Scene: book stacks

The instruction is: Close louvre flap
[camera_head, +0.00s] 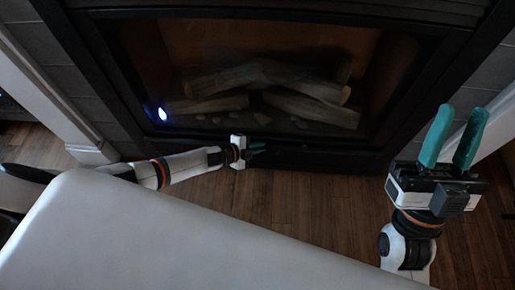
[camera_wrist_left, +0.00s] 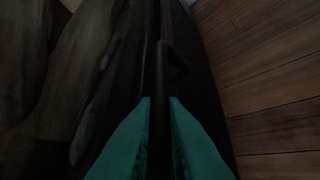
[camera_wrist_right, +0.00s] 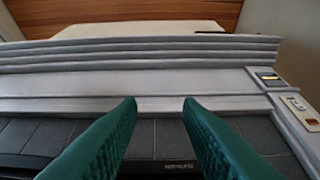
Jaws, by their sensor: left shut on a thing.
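A black fireplace has a dark lower flap (camera_head: 325,161) below its glass, just above the wooden floor. My left gripper (camera_head: 258,147) is at this lower edge. In the left wrist view its teal fingers (camera_wrist_left: 160,110) are closed on a thin dark handle (camera_wrist_left: 173,62), which stands out from the dark flap surface. The picture is too dark to tell the flap's exact angle. My right gripper (camera_head: 463,110) is raised at the right, away from the flap. Its fingers (camera_wrist_right: 158,103) are apart with nothing between them.
Logs (camera_head: 265,85) lie behind the fireplace glass. A white surround (camera_head: 92,150) stands on the left. Wooden floor (camera_head: 300,200) is clear between the fireplace and the pale surface (camera_head: 170,235) in front. The right wrist view shows grey mantel mouldings (camera_wrist_right: 150,80).

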